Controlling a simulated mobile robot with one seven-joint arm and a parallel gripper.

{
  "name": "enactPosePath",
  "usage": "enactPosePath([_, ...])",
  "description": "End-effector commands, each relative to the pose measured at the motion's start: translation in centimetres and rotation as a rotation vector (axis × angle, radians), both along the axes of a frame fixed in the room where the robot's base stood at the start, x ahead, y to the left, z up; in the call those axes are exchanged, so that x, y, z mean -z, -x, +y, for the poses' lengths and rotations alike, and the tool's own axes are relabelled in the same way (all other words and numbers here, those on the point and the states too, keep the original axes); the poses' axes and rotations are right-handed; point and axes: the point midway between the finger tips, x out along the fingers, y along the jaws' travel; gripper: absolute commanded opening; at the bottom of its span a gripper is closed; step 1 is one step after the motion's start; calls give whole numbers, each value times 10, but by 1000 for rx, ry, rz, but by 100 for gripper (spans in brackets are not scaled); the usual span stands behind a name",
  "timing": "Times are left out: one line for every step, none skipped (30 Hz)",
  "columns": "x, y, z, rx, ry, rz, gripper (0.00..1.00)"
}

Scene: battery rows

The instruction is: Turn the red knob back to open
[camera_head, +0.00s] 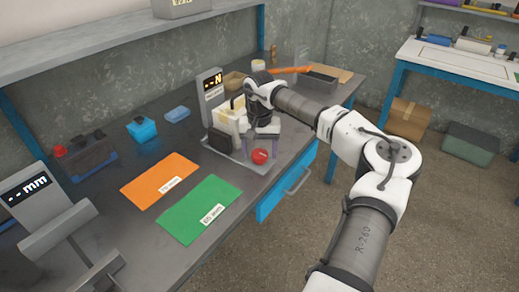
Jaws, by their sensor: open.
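The red knob (260,156) is a round ball at the front right of a test fixture with a grey base plate (222,154). The fixture has an upright display (210,84) reading "--N" and a dark block (221,142) at its left. My gripper (262,140) points down over the fixture, just behind the red knob. Its fingers are apart, and I see nothing held between them. Whether a finger touches the knob is not clear. The gripper hides part of the fixture behind it.
An orange mat (160,181) and a green mat (199,209) lie left of the fixture. A second display device (40,205) stands at the lower left. Blue items and a dark battery (85,157) sit farther back. A shelf (120,36) overhangs the bench's rear.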

Motion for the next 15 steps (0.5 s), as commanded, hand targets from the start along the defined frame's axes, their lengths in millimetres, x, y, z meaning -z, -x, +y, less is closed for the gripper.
enactPosePath([-1, 0, 0, 0, 0, 0, 68])
enactPosePath([-2, 0, 0, 0, 0, 0, 68])
enactPosePath([-5, 0, 0, 1, 1, -1, 68])
enactPosePath([-7, -1, 0, 1, 1, -2, 68])
enactPosePath([-11, -1, 0, 1, 1, -3, 68])
enactPosePath([-16, -1, 0, 1, 0, -3, 68])
enactPosePath([-21, -1, 0, 1, 0, -3, 68])
enactPosePath([-27, -1, 0, 1, 1, -3, 68])
enactPosePath([-36, -1, 0, 2, 1, -5, 68])
enactPosePath([-43, -1, 0, 2, 1, -4, 68])
enactPosePath([-50, -1, 0, 2, 1, -3, 68])
enactPosePath([-60, -1, 0, 2, 1, -5, 68])
enactPosePath([-67, -1, 0, 2, 1, -4, 68])
enactPosePath([-74, -1, 0, 2, 1, -4, 68])
enactPosePath([-83, -1, 0, 1, 1, -4, 68])
